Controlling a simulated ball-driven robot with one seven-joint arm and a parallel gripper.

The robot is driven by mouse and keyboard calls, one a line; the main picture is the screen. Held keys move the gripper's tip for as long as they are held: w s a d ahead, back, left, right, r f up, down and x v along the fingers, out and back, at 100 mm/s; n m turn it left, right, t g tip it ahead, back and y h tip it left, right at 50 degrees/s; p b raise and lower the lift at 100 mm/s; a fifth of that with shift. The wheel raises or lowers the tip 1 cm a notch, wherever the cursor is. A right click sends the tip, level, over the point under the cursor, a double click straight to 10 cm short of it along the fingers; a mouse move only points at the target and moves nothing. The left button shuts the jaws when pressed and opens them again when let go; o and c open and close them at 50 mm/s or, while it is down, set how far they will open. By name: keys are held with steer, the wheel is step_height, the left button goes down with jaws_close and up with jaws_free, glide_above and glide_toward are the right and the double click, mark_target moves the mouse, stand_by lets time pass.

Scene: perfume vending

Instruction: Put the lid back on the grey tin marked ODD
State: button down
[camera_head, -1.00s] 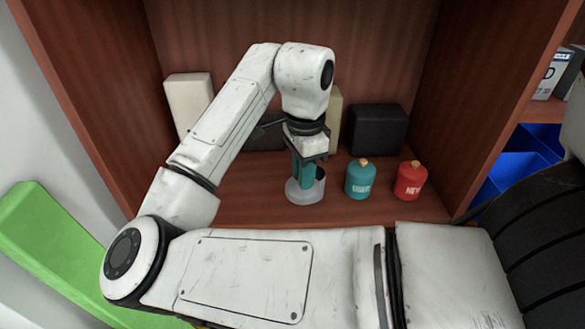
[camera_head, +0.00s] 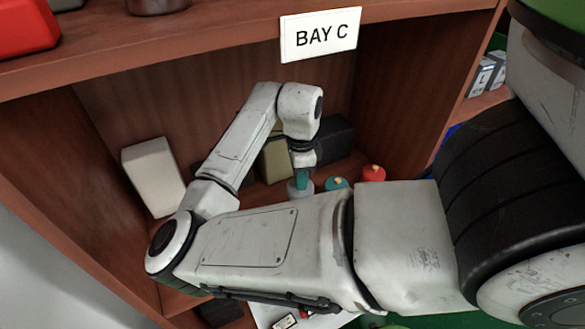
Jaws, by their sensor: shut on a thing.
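My gripper (camera_head: 301,173) points down inside the bay, its teal fingers partly hidden by my own arm. It is shut on a grey thing (camera_head: 301,193) low at the bay floor. I cannot tell whether this is the grey tin or its lid, and no ODD marking can be read. A teal tin (camera_head: 336,184) and a red tin (camera_head: 372,173) stand to its right, each with a tan knob on top. Their lower parts are hidden behind my arm.
A white block (camera_head: 153,176), an olive block (camera_head: 276,160) and a black block (camera_head: 334,139) stand towards the back. A shelf with a BAY C sign (camera_head: 320,34) runs above. Wooden walls close in the bay on both sides.

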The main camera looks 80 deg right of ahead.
steer(key=shift+f+b, duration=2)
steer(key=shift+f, duration=0.35)
steer(key=shift+f+b, duration=0.55)
steer(key=shift+f, duration=0.35)
steer(key=shift+s+f, duration=0.1)
steer(key=shift+f, duration=0.05)
stand_by(0.4)
steer(key=shift+c, duration=2.3)
jaws_free()
steer(key=shift+p, duration=0.3)
steer(key=shift+r+p, duration=2.7)
steer(key=shift+r, duration=0.85)
